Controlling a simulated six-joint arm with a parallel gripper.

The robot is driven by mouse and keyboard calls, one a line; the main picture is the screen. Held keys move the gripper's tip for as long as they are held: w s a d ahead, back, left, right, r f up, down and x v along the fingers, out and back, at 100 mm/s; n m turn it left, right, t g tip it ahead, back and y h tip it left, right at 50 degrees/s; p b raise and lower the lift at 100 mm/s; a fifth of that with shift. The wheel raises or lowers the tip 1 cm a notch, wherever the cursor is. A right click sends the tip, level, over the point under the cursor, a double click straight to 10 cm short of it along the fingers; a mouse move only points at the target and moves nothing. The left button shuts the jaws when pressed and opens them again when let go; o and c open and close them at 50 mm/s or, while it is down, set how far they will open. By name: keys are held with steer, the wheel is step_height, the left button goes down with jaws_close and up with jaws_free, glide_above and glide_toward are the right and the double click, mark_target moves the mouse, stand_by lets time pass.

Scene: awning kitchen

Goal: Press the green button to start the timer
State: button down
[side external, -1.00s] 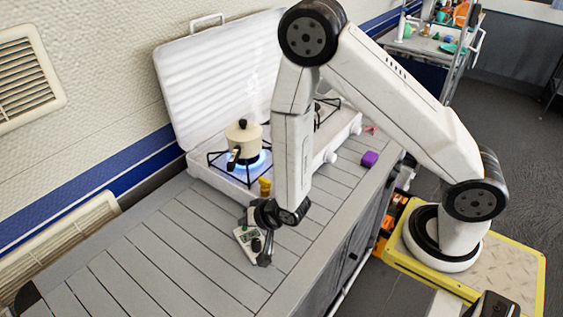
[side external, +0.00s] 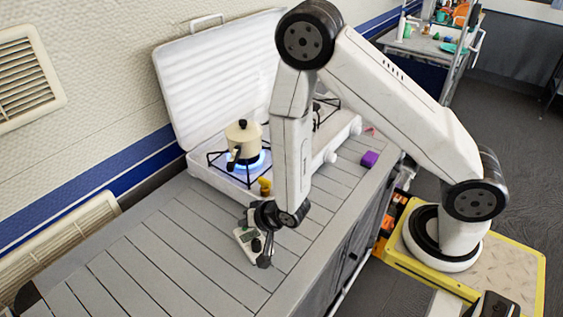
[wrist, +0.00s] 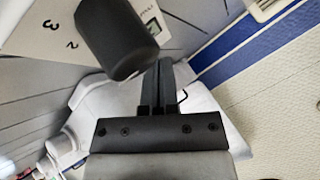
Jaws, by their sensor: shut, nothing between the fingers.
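The timer (side external: 245,235) is a small pale device lying on the grey slatted counter, partly covered by my gripper. In the wrist view, its pale face (wrist: 45,38) shows the figures 3 and 2, a large dark knob (wrist: 117,38) and part of a display. I cannot make out the green button in either view. My gripper (side external: 264,262) is low over the timer's right side. In the wrist view, its fingers (wrist: 165,70) are together and empty, beside the dark knob. I cannot tell whether they touch the timer.
A white camp stove (side external: 215,176) with a raised lid stands behind. A cream pot (side external: 243,138) sits over its lit blue flame. A purple block (side external: 369,159) lies to the right of the stove. The counter (side external: 160,262) is clear at front left.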

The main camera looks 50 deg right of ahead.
mark_target(248, 230)
steer(key=shift+f, duration=0.1)
stand_by(0.6)
steer(key=shift+r, duration=0.75)
steer(key=shift+r, duration=0.15)
steer(key=shift+r, duration=2.35)
steer(key=s+d+r+n+g+h, duration=0.1)
steer(key=s+d+r+n+g, duration=0.5)
steer(key=s+d+r, duration=0.3)
steer(key=shift+s+r+n+g, duration=0.3)
steer(key=shift+s+r+n, duration=0.05)
steer(key=shift+s+n, duration=0.6)
